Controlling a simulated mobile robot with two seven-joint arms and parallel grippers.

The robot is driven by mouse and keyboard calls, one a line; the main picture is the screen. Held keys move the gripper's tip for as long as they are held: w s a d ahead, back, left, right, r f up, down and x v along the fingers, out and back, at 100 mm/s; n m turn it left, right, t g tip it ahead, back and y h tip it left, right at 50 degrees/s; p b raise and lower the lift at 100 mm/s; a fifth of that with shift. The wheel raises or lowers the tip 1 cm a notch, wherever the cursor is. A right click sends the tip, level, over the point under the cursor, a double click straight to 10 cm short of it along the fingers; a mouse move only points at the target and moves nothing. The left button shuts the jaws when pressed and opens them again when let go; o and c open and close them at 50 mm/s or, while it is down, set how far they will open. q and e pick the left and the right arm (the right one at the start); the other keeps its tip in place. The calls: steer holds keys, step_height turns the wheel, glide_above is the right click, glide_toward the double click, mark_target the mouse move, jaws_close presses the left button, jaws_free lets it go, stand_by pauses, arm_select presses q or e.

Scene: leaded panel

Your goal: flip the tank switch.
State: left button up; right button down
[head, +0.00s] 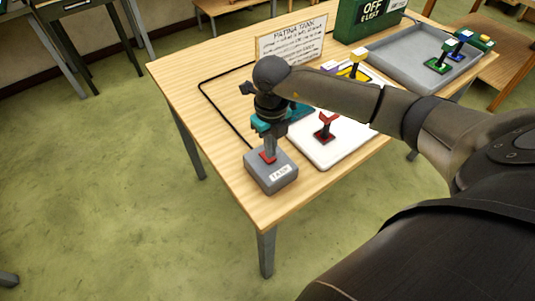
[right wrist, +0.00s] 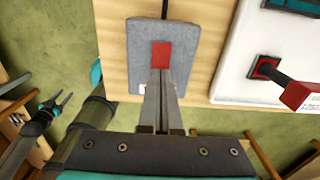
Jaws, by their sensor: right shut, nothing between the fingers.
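The tank switch is a grey box (head: 271,177) with a white label and a red rocker (head: 267,157) on top, near the table's front left corner. In the right wrist view the red rocker (right wrist: 161,55) sits on the grey box (right wrist: 150,27). My right gripper (head: 269,151) points down at the box, shut and empty. Its fingertips (right wrist: 160,72) are at the near edge of the red rocker and overlap it in the picture; I cannot tell whether they touch. Part of the label is hidden behind the fingers in the wrist view. My left gripper (right wrist: 56,103) shows open at the left of the wrist view.
A white board (head: 325,155) with a red-handled piece (head: 324,127) lies right of the switch. A sign (head: 291,42) stands behind. A grey tray (head: 405,60) with coloured pieces and a green OFF box (head: 365,20) are farther back. A black cable (head: 209,101) runs along the left.

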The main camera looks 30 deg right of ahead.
steer(key=shift+f+b, duration=0.75)
steer(key=shift+f, duration=0.2)
steer(key=shift+r, duration=0.2)
steer(key=shift+r+p, duration=2.8)
steer(key=shift+r, duration=0.55)
